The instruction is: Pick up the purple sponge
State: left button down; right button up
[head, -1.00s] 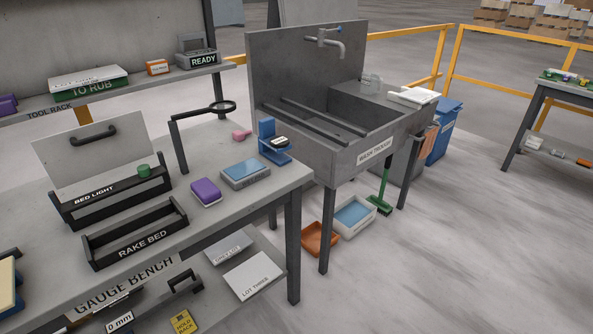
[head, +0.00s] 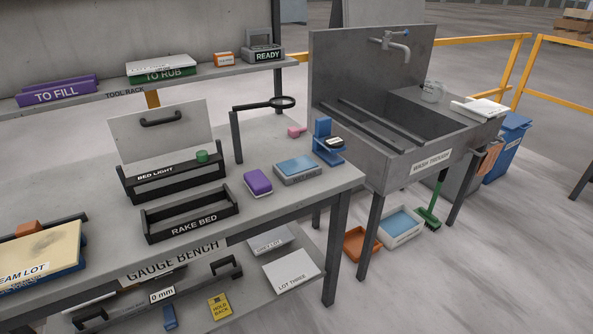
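The purple sponge (head: 257,181) lies on the grey bench top, right of the black tray marked RAKE BED (head: 190,217) and just left of a grey box with a blue top (head: 297,170). Neither of my grippers shows in the head view.
The bench top (head: 352,176) is clear in front of the sponge. The BED LIGHT tray (head: 173,180) with its upright panel stands behind left. A magnifier on a post (head: 238,140) and a blue stand (head: 327,150) are behind. The wash trough (head: 430,160) stands to the right.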

aim_at(257, 183)
jog(key=i+l+u, duration=0.35)
jog(key=l, duration=0.3)
jog(key=i+l+u, duration=0.2)
jog(key=l, duration=0.15)
jog(key=i+l+u, duration=0.2)
jog(key=l, duration=0.2)
jog(key=k+j, duration=0.05)
jog(key=k, duration=0.05)
